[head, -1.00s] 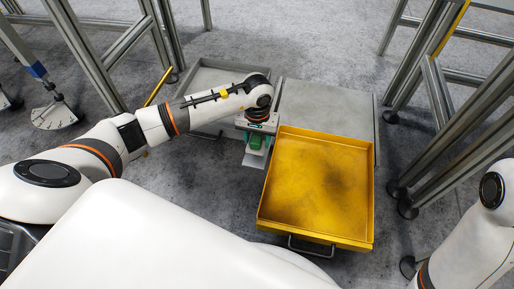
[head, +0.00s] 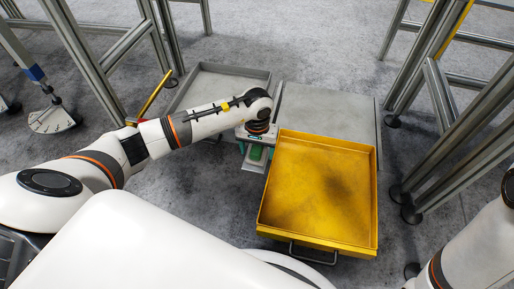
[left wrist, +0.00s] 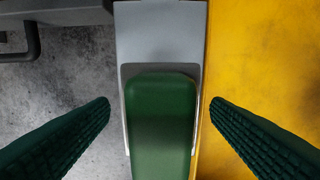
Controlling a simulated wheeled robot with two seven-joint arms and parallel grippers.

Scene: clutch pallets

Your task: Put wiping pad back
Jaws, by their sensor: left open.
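The wiping pad (left wrist: 160,130) is a green block with rounded corners, seen from above in the left wrist view. It lies in a recess of a grey holder (left wrist: 160,32) alongside the yellow tray. My left gripper (left wrist: 160,104) is open, with one ridged green finger on each side of the pad and a gap on both sides. In the head view my left gripper (head: 256,150) is at the tray's left edge, and it mostly hides the pad. My right arm shows at the right edge of the head view, but its gripper is out of view.
The yellow tray (head: 318,190) is empty, just right of my left gripper. A flat grey plate (head: 325,105) lies behind it, and a shallow grey tray (head: 230,73) is at the back left. Metal frames (head: 445,110) stand on both sides.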

